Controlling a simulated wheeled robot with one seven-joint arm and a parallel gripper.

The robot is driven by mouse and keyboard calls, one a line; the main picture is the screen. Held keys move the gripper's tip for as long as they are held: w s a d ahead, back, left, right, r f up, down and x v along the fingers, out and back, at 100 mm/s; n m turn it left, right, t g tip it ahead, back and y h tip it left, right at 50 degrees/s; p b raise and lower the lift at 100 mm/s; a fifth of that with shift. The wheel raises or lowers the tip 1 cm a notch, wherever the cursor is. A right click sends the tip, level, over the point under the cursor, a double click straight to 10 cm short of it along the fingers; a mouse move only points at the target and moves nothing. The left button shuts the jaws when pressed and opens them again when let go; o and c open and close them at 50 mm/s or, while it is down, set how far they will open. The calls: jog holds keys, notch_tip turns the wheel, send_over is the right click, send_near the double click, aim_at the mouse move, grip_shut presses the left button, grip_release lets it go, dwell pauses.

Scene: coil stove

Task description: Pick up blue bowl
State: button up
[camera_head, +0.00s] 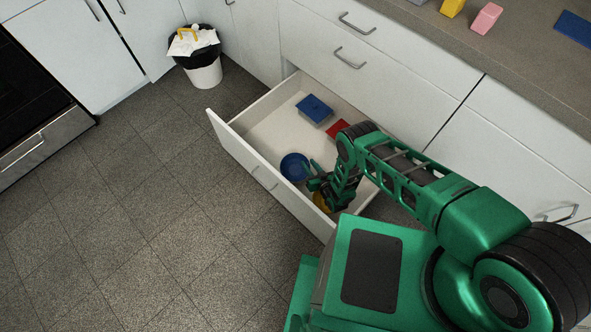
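The blue bowl (294,166) sits in the open drawer, near the drawer's front wall. My gripper (310,174) reaches down into the drawer just right of the bowl. Its fingers look spread apart, with nothing seen between them. The fingertips are close to the bowl's right edge; I cannot tell whether they touch it. The gripper is small in view and covers part of the drawer behind it.
The open drawer (228,136) also holds a blue box (314,108), a red item (337,128) and a yellow item (321,203), the last partly hidden by my gripper. A white bin (206,76) stands left of the drawer. The counter (520,62) is above right.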

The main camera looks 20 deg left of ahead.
jog(key=shift+w+a+f, duration=0.15)
jog(key=shift+w+a, duration=0.05)
jog(key=shift+c, duration=0.4)
grip_shut()
